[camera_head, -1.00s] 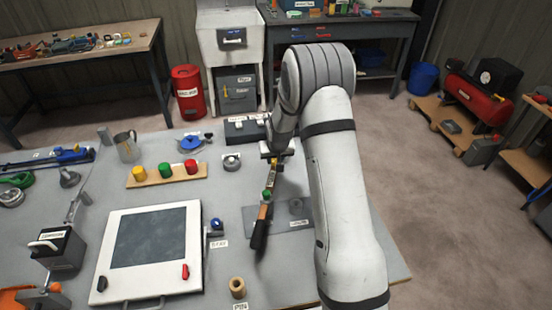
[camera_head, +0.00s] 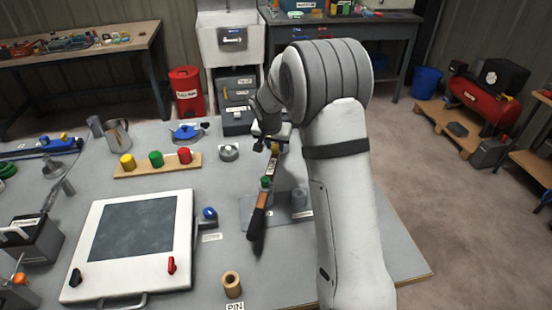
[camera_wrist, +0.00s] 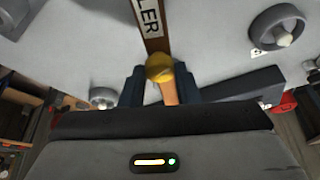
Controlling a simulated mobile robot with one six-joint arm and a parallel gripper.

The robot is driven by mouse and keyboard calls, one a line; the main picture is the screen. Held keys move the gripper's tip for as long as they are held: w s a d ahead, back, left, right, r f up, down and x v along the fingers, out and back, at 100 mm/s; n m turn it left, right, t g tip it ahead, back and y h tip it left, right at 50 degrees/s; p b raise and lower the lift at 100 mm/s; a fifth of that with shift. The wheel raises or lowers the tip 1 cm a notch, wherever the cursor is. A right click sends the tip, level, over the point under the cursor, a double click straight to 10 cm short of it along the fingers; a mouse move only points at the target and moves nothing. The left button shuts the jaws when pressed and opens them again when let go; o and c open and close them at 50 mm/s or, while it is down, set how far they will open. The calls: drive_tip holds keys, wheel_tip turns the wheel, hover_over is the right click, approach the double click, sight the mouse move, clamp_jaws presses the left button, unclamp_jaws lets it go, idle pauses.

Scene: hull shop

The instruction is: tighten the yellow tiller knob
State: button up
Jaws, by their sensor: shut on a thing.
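The tiller is a brown wooden bar with a dark grip (camera_head: 257,224) at its near end. A green knob (camera_head: 265,183) stands partway along it. The yellow tiller knob (camera_head: 275,148) sits at the far end, partly hidden by my gripper (camera_head: 269,143) in the head view. In the wrist view, the yellow knob (camera_wrist: 159,67) is between the two dark fingers of my gripper (camera_wrist: 159,84), which is shut on it. The wood with part of a lettered label (camera_wrist: 148,17) runs away beyond the knob. The knob's thread and seat are hidden.
A wooden strip (camera_head: 140,171) with yellow, green and red knobs lies to the left. A white framed hatch (camera_head: 183,225), a blue knob (camera_head: 209,214) and a wooden ring (camera_head: 232,284) are nearer. A grey round fitting (camera_head: 228,152) stands left of my gripper.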

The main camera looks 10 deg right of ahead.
drive_tip(key=m+b, duration=0.2)
drive_tip(key=b, duration=0.1)
drive_tip(key=m+h+b, duration=0.1)
drive_tip(key=shift+w+a+f+m+g, duration=0.1)
drive_tip(key=shift+a+f+m+g, duration=0.05)
drive_tip(key=shift+f+m+g, duration=0.2)
drive_tip(key=m+b, duration=0.1)
drive_tip(key=m, duration=0.1)
drive_tip(key=m+g+h+b, duration=0.1)
drive_tip(key=m, duration=0.1)
drive_tip(key=shift+r+g, duration=0.25)
drive_tip(key=shift+r, duration=0.05)
drive_tip(key=shift+m+b, duration=0.25)
drive_tip(key=shift+b, duration=0.05)
drive_tip(key=o, duration=1)
drive_tip(key=shift+c, duration=0.2)
drive_tip(key=v, duration=0.8)
